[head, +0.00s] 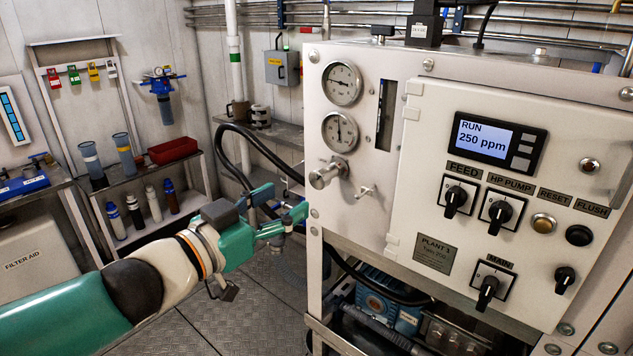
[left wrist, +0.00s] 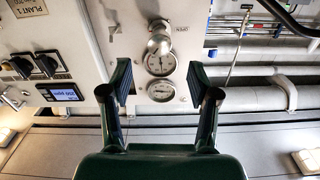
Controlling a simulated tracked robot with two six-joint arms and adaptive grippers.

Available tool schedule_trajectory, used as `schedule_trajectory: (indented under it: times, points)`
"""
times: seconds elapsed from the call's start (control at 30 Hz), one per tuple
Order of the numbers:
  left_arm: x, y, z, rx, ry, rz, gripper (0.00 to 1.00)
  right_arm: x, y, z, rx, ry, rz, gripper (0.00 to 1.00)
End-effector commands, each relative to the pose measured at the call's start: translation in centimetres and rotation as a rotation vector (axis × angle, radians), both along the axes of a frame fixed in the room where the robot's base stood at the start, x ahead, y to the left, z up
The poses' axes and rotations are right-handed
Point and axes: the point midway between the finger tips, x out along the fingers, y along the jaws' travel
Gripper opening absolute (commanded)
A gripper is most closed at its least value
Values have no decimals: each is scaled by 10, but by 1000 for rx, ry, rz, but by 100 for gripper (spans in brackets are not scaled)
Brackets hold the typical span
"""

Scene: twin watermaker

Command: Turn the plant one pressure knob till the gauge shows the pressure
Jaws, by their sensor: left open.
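The silver round knob (head: 327,173) sticks out of the white panel at its left side, below two round gauges. The upper gauge (head: 342,83) and lower gauge (head: 340,132) have white dials; their figures are too small to read. A plate (head: 435,254) reads PLANT 1. My left gripper (head: 290,218) is left of and below the knob, apart from it. In the left wrist view, which is upside down, the open fingers (left wrist: 160,80) have nothing between them; the knob (left wrist: 160,45) shows ahead, beyond the fingertips. My right gripper is in neither view.
A small valve handle (head: 366,191) sits right of the knob. The display (head: 497,143) reads RUN 250 ppm, above several black switches. A black hose (head: 250,143) and a shelf (head: 277,133) lie behind my left arm. Blue machinery (head: 385,302) is below the panel.

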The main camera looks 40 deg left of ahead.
Motion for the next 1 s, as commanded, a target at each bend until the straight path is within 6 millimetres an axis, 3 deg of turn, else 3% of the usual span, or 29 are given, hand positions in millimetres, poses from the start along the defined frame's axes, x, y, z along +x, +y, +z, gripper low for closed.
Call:
schedule_trajectory:
  times: [0.2,0.4,0.6,0.9,1.0]
  points:
    - [48,-5,-3,-3,6,-5,61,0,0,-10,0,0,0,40]
    - [79,-7,-1,-1,3,-2,61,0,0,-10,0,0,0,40]
    - [93,-7,-1,1,2,1,61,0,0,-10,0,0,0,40]
    - [94,-7,-1,0,1,2,61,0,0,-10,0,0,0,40]
    - [94,-7,-1,0,1,2,44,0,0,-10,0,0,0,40]
